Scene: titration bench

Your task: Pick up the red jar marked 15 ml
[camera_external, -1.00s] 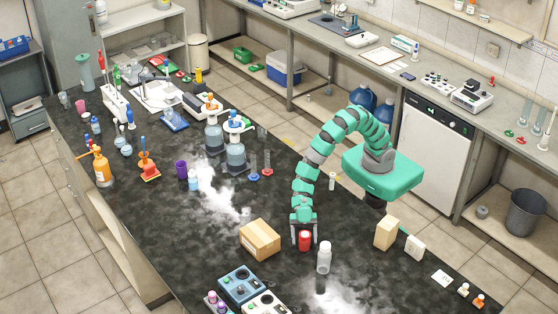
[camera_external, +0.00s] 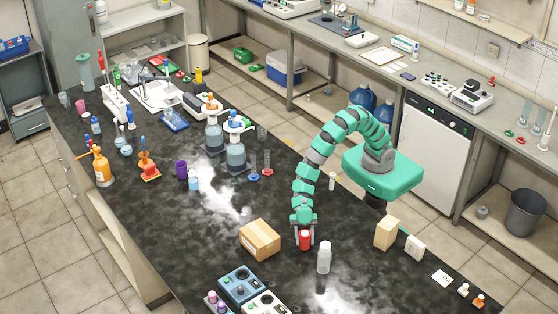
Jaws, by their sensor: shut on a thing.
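The red jar (camera_external: 305,241) stands upright on the dark bench top, between a cardboard box and a white bottle. Its marking is too small to read. My gripper (camera_external: 304,231) reaches down from above and is shut on the red jar, with its fingers at the jar's sides. The jar appears to be still at bench level.
The cardboard box (camera_external: 260,240) is close on the left. The white bottle (camera_external: 324,257) stands close in front, to the right. A beige block (camera_external: 387,233) stands further right. A blue device (camera_external: 240,285) lies at the front left. Bare bench (camera_external: 270,205) lies behind the box.

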